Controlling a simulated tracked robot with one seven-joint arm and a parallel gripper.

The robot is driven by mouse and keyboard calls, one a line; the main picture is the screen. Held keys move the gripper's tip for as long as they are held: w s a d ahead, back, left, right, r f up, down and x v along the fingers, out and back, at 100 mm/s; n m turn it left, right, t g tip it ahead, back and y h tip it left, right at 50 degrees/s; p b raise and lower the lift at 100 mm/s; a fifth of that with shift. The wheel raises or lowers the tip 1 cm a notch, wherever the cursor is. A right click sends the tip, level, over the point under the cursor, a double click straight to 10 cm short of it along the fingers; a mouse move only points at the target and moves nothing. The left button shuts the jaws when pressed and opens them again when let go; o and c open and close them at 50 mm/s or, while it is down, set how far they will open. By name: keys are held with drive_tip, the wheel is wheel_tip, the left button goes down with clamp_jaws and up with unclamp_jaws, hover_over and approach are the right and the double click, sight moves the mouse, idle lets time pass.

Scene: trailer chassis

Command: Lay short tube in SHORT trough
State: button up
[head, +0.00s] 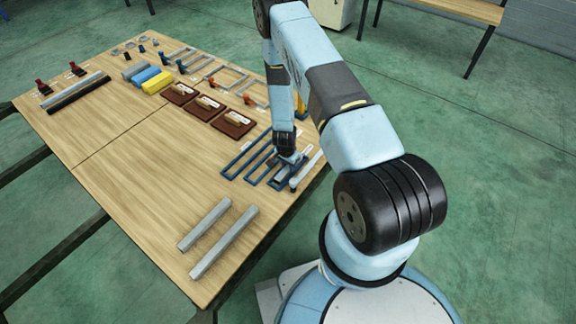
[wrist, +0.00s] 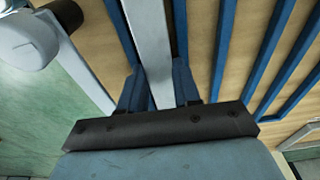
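A grey square tube (wrist: 150,40), which I take as the short tube, runs away between the blue fingers of my gripper (wrist: 158,90). The fingers lie close against both sides of it and look shut on it. Blue rails (wrist: 124,30) run along both sides of the tube, so it is in or just above a narrow trough; the exact height is unclear. In the head view my gripper (head: 288,157) points down at the right end of the blue troughs (head: 250,155). My arm and gripper hide most of the tube and the SHORT trough there.
Two grey tubes (head: 225,243) lie at the table's near end. A pale bar (head: 308,170) lies right of my gripper near the table edge. Brown trays (head: 208,107) and coloured blocks (head: 150,78) stand farther back. The table's left middle is clear.

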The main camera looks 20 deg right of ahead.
drive_tip(key=o, duration=0.4)
wheel_tip(320, 180, up, 13)
drive_tip(key=a, duration=0.1)
wheel_tip(320, 180, up, 36)
drive_tip(key=r+n+t+y, duration=0.1)
drive_tip(key=n+t+y, duration=0.1)
drive_tip(key=n, duration=0.3)
hover_over(286, 169)
drive_tip(key=s+a, duration=0.1)
drive_tip(key=a, duration=0.1)
drive_tip(key=s+r+n+t, duration=0.2)
drive_tip(key=s+r+n, duration=0.1)
drive_tip(key=s+r, duration=0.95)
drive_tip(key=s+d+r+n, duration=0.2)
drive_tip(key=s+r, duration=0.6)
drive_tip(key=s, duration=0.6)
drive_tip(key=shift+d+r+n+t+h, duration=0.35)
drive_tip(key=shift+d+n+t+h, duration=0.05)
drive_tip(key=shift+d, duration=0.2)
